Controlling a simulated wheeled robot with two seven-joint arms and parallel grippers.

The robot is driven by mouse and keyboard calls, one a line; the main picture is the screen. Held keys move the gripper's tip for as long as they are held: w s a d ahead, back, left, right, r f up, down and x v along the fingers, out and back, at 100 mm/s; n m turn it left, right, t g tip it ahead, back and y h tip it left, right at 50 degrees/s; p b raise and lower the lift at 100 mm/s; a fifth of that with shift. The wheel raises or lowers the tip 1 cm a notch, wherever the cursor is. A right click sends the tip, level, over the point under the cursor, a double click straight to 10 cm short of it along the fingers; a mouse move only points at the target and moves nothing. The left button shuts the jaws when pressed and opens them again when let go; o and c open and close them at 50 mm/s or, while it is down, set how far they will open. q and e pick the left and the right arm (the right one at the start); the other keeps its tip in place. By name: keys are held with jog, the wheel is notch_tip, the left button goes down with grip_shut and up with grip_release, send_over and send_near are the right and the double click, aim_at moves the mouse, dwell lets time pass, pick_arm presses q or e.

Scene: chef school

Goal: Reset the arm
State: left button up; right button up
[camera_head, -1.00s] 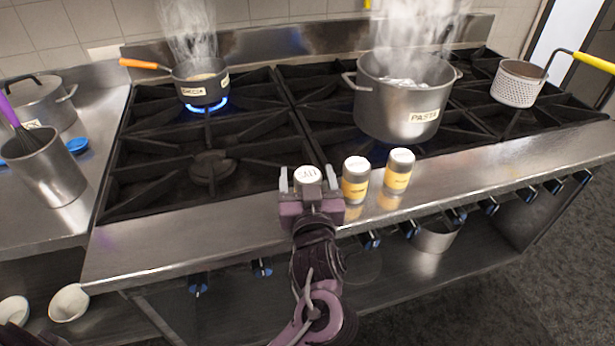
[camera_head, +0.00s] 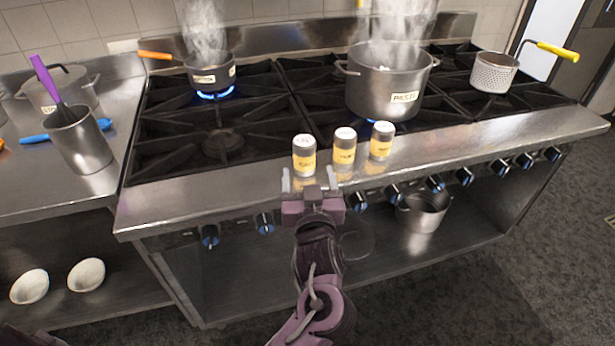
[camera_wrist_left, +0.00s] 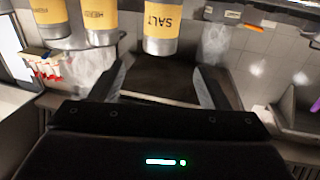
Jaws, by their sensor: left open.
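My left gripper (camera_head: 309,182) is open and empty in front of the stove's front ledge, near its edge. The salt shaker (camera_head: 304,156), with a white top and yellow label, stands upright on the ledge just beyond the fingertips. In the left wrist view the salt shaker (camera_wrist_left: 161,28) shows ahead of the open fingers (camera_wrist_left: 163,75), apart from them. Two similar shakers stand to its right, a middle one (camera_head: 344,148) and a right one (camera_head: 381,141). My right gripper is not in view.
The stove holds a steaming pasta pot (camera_head: 385,90), a small steaming saucepan (camera_head: 210,72) over a flame, and a strainer (camera_head: 493,73). A metal utensil holder (camera_head: 82,142) stands on the left counter. Blue-ringed knobs (camera_head: 393,194) line the stove front. Two bowls (camera_head: 86,275) sit on the lower shelf.

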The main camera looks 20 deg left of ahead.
pick_arm(q)
jog(key=s+f+m+g+h, duration=0.45)
jog(key=s+f+h, duration=0.25)
jog(key=f, duration=0.3)
jog(key=s+a+f+m+g, duration=0.15)
jog(key=s+g, duration=0.25)
jog(key=s, duration=0.4)
jog(key=s+a+f+g, duration=0.3)
jog(key=s+g, duration=0.1)
jog(key=s, duration=0.3)
jog(key=s+f+g, duration=0.2)
jog(key=s+f, duration=0.1)
jog(key=f, duration=2.9)
jog(key=s+a+f+g, duration=0.1)
jog(key=s+a+f, duration=0.2)
jog(key=s+f, duration=1.3)
jog(key=s, duration=0.3)
jog(key=shift+a+m, duration=0.15)
jog(key=shift+m, duration=0.25)
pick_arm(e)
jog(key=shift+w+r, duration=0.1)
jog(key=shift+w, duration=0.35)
